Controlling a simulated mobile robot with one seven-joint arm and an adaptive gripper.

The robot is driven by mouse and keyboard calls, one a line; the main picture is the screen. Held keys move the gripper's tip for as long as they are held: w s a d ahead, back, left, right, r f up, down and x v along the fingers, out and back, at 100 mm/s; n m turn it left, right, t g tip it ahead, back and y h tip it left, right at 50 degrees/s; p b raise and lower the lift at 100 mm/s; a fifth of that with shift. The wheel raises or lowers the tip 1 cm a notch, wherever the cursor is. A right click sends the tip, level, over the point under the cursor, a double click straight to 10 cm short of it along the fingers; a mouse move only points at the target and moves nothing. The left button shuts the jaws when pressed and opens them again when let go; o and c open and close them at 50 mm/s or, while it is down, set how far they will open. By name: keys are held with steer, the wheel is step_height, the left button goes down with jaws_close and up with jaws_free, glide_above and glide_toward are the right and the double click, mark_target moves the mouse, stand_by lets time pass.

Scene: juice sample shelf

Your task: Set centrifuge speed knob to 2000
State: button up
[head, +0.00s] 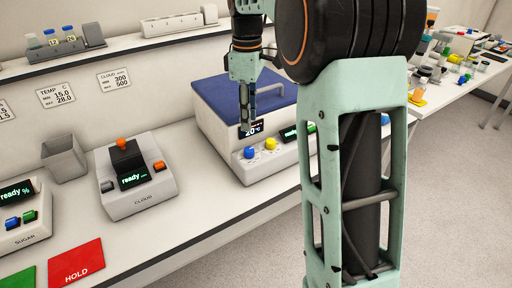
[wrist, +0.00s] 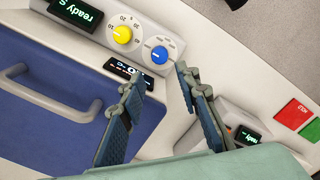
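The centrifuge (head: 207,120) is a white box with a blue lid (wrist: 40,120) and a lid handle. Its sloped front panel carries a blue knob (head: 249,152) and a yellow knob (head: 270,143). In the wrist view, the blue knob (wrist: 160,55) has a white pointer mark and dial numbers too small to read. The yellow knob (wrist: 122,34) has a numbered ring. I cannot read which knob is labelled speed. My gripper (wrist: 158,78) is open and empty, its fingertips apart near the blue knob's side of the panel. In the head view, my gripper (head: 248,122) hangs above the panel.
The cloud meter (head: 130,182) stands left of the centrifuge, with a grey bin (head: 64,158) behind it. A red HOLD pad (head: 76,264) and a green pad lie at the front left. A shelf runs along the wall. Bench space between cloud meter and centrifuge is clear.

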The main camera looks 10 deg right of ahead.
mark_target(249, 149)
step_height(249, 149, down, 10)
steer(key=shift+f+b, duration=0.25)
steer(key=shift+b, duration=0.05)
jaws_close()
steer(key=shift+m, duration=0.4)
steer(key=m+p, duration=0.1)
steer(key=m, duration=0.4)
steer(key=shift+m+p, duration=0.3)
steer(key=shift+p, duration=0.1)
steer(key=m+p, duration=0.1)
steer(key=m, duration=0.4)
steer(key=shift+m, duration=0.3)
